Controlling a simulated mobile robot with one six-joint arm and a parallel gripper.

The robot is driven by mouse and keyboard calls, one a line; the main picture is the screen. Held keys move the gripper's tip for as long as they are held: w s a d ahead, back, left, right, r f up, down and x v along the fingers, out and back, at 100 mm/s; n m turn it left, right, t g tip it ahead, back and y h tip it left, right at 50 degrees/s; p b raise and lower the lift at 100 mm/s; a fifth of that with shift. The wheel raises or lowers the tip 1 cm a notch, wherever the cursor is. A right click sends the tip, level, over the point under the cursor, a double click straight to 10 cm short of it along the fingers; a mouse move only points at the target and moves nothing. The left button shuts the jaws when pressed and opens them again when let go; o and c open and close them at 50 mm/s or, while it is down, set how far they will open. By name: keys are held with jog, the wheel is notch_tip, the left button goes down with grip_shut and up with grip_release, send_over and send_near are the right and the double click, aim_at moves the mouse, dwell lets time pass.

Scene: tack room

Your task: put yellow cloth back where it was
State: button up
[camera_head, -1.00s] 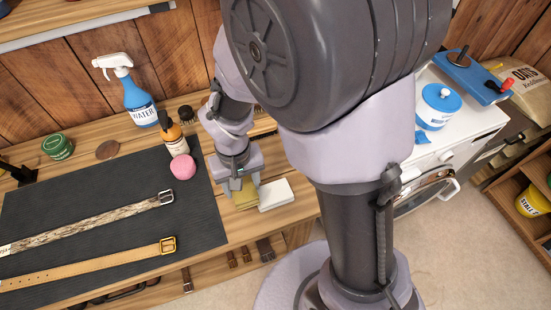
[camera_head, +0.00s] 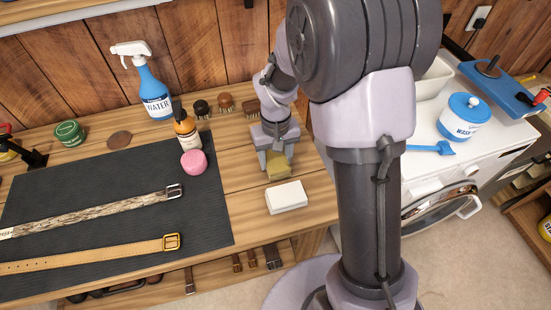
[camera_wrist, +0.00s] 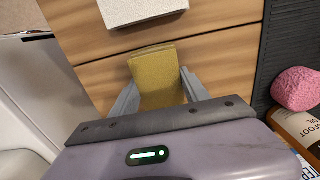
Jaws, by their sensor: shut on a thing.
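The yellow cloth (camera_head: 278,165) is a folded, mustard-coloured pad. My gripper (camera_head: 276,158) is shut on it over the wooden workbench (camera_head: 231,190), between the dark mat and the bench's right end. In the wrist view the cloth (camera_wrist: 157,75) sits between the two grey fingers (camera_wrist: 160,90), its far end reaching past them. I cannot tell whether the cloth touches the bench top. A white folded cloth or block (camera_head: 287,197) lies just in front of it, apart from it; it also shows at the top of the wrist view (camera_wrist: 140,10).
Left of my gripper stand a pink sponge (camera_head: 194,163), an amber bottle (camera_head: 187,130) and a blue spray bottle (camera_head: 153,92). Several brushes (camera_head: 226,103) line the back. The dark mat (camera_head: 90,225) holds two straps. A white washing machine (camera_head: 440,165) stands at the right.

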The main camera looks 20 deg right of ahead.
aim_at(275, 159)
jog(key=o, duration=1.5)
jog(key=shift+f, duration=0.15)
jog(key=shift+c, duration=0.2)
notch_tip(275, 159, up, 12)
jog(key=p, duration=0.5)
jog(key=s+a+r+m+t+y, duration=0.1)
jog(key=s+a+r+m+t, duration=0.1)
jog(key=s+r, duration=0.5)
jog(key=s+a+r+m+t+y, duration=0.1)
jog(key=s+a+r+m+t, duration=0.1)
jog(key=s+r, duration=0.5)
jog(key=s+t, duration=0.1)
jog(key=s, duration=0.4)
jog(key=shift+r+t, duration=0.35)
jog(key=shift+t, duration=0.05)
